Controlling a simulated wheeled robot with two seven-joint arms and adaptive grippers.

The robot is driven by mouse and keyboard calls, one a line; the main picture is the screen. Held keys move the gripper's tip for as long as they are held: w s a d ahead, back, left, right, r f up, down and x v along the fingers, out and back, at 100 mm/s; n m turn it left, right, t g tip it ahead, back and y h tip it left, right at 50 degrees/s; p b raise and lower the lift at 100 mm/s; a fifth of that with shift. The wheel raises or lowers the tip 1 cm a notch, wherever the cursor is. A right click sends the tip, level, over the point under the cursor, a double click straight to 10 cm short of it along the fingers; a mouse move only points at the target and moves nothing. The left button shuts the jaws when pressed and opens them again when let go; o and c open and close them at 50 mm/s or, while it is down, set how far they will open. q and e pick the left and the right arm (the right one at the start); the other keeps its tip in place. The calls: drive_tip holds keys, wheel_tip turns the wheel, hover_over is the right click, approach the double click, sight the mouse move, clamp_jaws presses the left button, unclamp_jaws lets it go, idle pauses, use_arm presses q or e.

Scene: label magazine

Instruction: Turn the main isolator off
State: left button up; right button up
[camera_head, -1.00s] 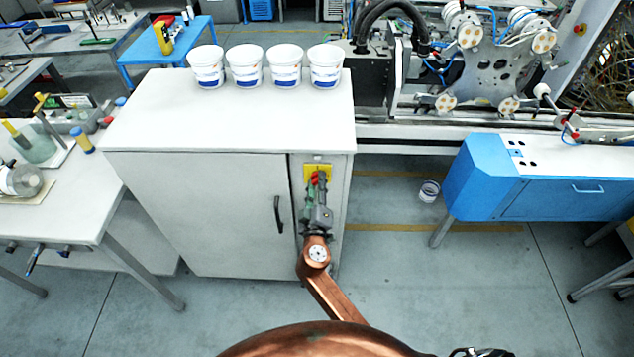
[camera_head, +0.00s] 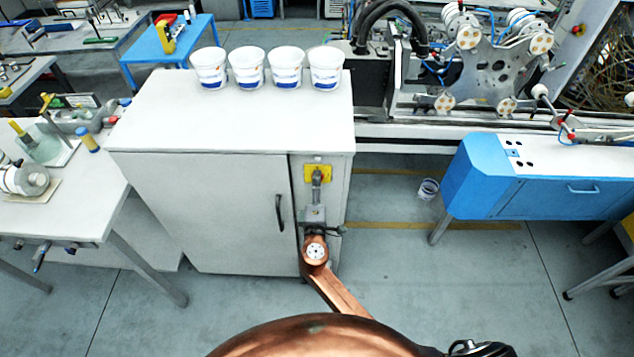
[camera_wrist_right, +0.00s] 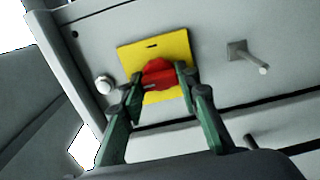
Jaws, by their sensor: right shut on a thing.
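The main isolator is a red knob (camera_wrist_right: 158,74) on a yellow plate (camera_wrist_right: 178,42) in the right wrist view. In the head view, the yellow plate (camera_head: 327,171) is at the top of the grey cabinet's narrow right front panel, and my gripper hides the knob. My right gripper (camera_head: 317,180) reaches up to the plate from below. In the right wrist view its two green fingers (camera_wrist_right: 161,84) are shut on opposite sides of the red knob. My left gripper is not in view.
The grey cabinet (camera_head: 205,215) has a dark door handle (camera_head: 280,212) left of my right arm. Several white tubs (camera_head: 247,67) stand along its top. A blue bench (camera_head: 550,185) is at the right, with open floor (camera_head: 385,270) between. A light round button (camera_wrist_right: 105,85) is beside the plate.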

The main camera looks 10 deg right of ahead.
idle(0.5)
drive_tip(key=o, duration=1.2)
drive_tip(key=shift+c, duration=0.2)
drive_tip(key=shift+s, duration=0.1)
drive_tip(key=v, duration=1.2)
